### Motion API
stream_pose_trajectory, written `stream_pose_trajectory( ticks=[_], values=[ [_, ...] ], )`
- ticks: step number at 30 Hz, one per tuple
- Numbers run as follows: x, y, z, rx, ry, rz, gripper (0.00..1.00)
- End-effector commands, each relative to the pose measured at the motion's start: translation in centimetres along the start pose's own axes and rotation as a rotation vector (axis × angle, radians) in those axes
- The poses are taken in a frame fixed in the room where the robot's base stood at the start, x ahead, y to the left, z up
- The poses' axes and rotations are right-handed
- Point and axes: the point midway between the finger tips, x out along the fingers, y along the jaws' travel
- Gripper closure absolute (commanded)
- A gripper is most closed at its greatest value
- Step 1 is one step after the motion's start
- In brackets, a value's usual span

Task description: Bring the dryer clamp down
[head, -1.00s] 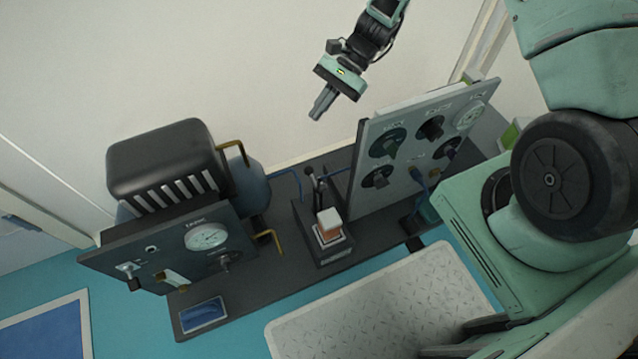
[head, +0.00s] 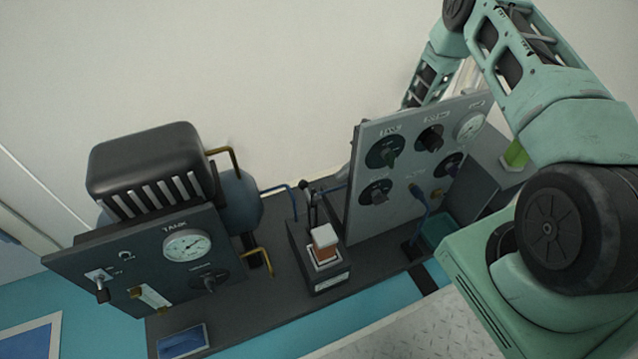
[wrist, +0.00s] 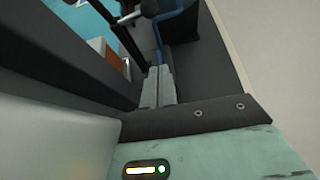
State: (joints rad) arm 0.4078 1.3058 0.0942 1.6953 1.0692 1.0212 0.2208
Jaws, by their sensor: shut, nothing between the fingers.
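The dryer (head: 318,278) is a small dark box on the bench, with a white-topped orange block (head: 324,240) at its front. Its clamp (head: 311,195), a thin dark upright lever, stands behind the block. In the wrist view the dark clamp parts (wrist: 126,32) show at the top, beside the orange block (wrist: 109,50). My gripper (wrist: 158,74) is shut and empty, its grey fingers together and pointing toward the clamp area, apart from the lever as far as I can tell. In the head view the gripper is mostly hidden behind the grey panel.
The upright grey panel (head: 400,175) with knobs and a gauge stands right of the dryer, close to my arm. A black-topped tank unit (head: 150,165) with a gauge panel stands at left. Blue tubing (head: 278,188) runs behind the dryer.

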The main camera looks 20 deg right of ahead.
Motion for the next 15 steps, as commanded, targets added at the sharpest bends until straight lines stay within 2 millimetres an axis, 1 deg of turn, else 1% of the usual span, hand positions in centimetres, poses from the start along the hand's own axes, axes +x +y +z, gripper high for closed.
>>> stream_pose_trajectory(
  ticks=[5, 15],
  values=[
    [2.1, 0.1, -0.2, -0.001, -0.001, 0.004, 1.0],
    [9.1, 0.1, -0.4, -0.001, -0.001, 0.005, 1.0]
  ],
)
